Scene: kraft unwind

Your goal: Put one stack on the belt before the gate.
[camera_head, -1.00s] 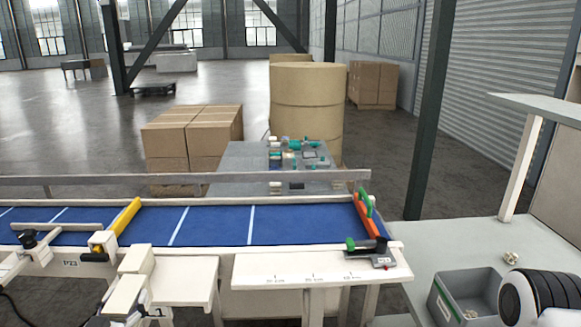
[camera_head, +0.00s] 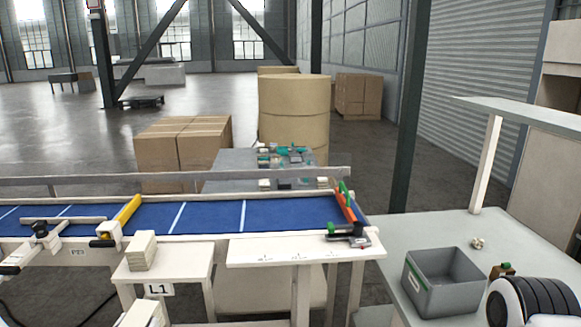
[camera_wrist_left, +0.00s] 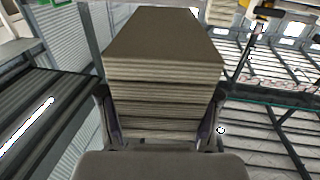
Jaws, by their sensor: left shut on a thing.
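My left gripper (camera_wrist_left: 160,100) is shut on a stack of pale sheets (camera_wrist_left: 162,72); its fingers press both sides in the left wrist view. In the head view a pale block, seemingly the held stack (camera_head: 141,315), shows at the bottom edge; the gripper itself is hardly visible there. Another cream stack (camera_head: 142,250) stands upright on the small white stand (camera_head: 188,262) marked L1. The blue belt (camera_head: 210,217) runs behind the stand. A yellow bar, seemingly the gate (camera_head: 128,211), crosses the belt at the left. My right gripper is out of view.
An orange and green stop (camera_head: 345,205) stands at the belt's right end. A white ledge (camera_head: 290,252) fronts the belt. A grey bin (camera_head: 445,285) sits on the right table (camera_head: 440,230). A rail (camera_head: 250,176) runs behind the belt.

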